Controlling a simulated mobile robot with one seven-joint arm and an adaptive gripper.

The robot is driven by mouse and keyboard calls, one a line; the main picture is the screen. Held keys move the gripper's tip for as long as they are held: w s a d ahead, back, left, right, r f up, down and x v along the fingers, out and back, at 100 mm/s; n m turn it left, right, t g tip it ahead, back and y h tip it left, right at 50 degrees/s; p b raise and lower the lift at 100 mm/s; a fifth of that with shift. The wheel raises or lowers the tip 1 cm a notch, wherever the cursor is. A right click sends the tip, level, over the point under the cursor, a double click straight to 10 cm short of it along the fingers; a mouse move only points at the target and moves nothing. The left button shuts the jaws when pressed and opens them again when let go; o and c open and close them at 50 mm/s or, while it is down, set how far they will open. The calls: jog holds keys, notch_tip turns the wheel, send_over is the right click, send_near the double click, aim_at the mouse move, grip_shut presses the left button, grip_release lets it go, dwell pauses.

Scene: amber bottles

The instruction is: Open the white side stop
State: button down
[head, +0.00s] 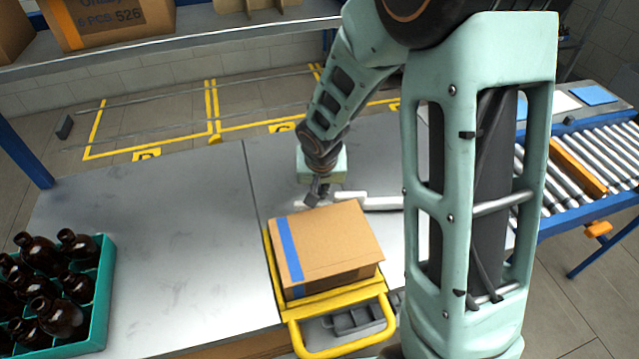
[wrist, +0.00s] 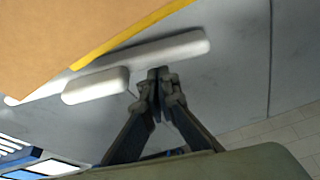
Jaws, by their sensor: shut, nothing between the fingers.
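The white side stop (head: 382,203) lies on the grey table behind the cardboard box, partly hidden by my arm in the head view. In the wrist view it is a long rounded white bar (wrist: 165,52) with a shorter white block (wrist: 96,86) beside it. My gripper (head: 313,197) points down just behind the box, by the bar's left end. In the wrist view my gripper (wrist: 159,74) is shut and empty, its fingertips close to the bar's edge. I cannot tell whether they touch it.
The cardboard box (head: 335,243) with blue tape sits in a yellow frame (head: 340,345) with a front handle. A teal crate (head: 100,300) of amber bottles stands at left. A roller conveyor (head: 590,165) is at right. The table's left middle (head: 170,240) is clear.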

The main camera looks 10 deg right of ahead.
jog(key=shift+s, duration=0.1)
jog(key=shift+s+a+n+p, duration=0.1)
jog(key=shift+s+n+p, duration=0.5)
jog(key=shift+n, duration=0.1)
jog(key=shift+s+f+y+b, duration=0.1)
jog(key=shift+s+y+b, duration=0.2)
jog(key=shift+b, duration=0.2)
jog(key=shift+s, duration=0.25)
